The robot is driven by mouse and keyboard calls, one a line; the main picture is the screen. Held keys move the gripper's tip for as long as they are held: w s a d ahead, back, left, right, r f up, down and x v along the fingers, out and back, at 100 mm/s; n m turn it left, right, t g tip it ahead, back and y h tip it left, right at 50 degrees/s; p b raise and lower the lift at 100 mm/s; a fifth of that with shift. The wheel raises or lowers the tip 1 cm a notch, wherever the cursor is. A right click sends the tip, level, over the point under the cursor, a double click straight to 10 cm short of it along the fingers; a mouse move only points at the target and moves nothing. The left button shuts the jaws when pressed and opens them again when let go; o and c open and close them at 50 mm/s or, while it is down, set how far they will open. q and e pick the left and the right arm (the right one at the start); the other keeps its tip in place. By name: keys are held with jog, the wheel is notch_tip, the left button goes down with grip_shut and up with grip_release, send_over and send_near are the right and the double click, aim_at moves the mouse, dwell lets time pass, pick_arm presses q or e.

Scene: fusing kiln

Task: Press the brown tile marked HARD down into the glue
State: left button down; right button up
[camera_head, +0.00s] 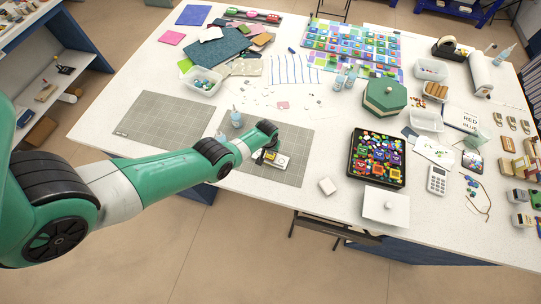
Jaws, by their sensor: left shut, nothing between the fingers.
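My left arm reaches in from the left, and its gripper (262,157) is shut and empty over the right-hand grey cutting mat (297,146). A small pale and yellowish flat piece (277,160) lies on that mat, just right of the fingertips. Whether the fingers touch it cannot be told at this size. I cannot make out a brown tile marked HARD or any glue; the gripper and wrist hide part of the mat. My right gripper is not in view.
Small bottles (236,120) stand close behind my left wrist. A second grey mat (165,118) at left is bare.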

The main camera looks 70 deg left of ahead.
pick_arm(q)
jog(key=shift+f+b, duration=0.75)
dwell(0.8)
dwell(0.5)
notch_tip(320, 180, up, 7)
jog(key=p, duration=0.7)
dwell(0.4)
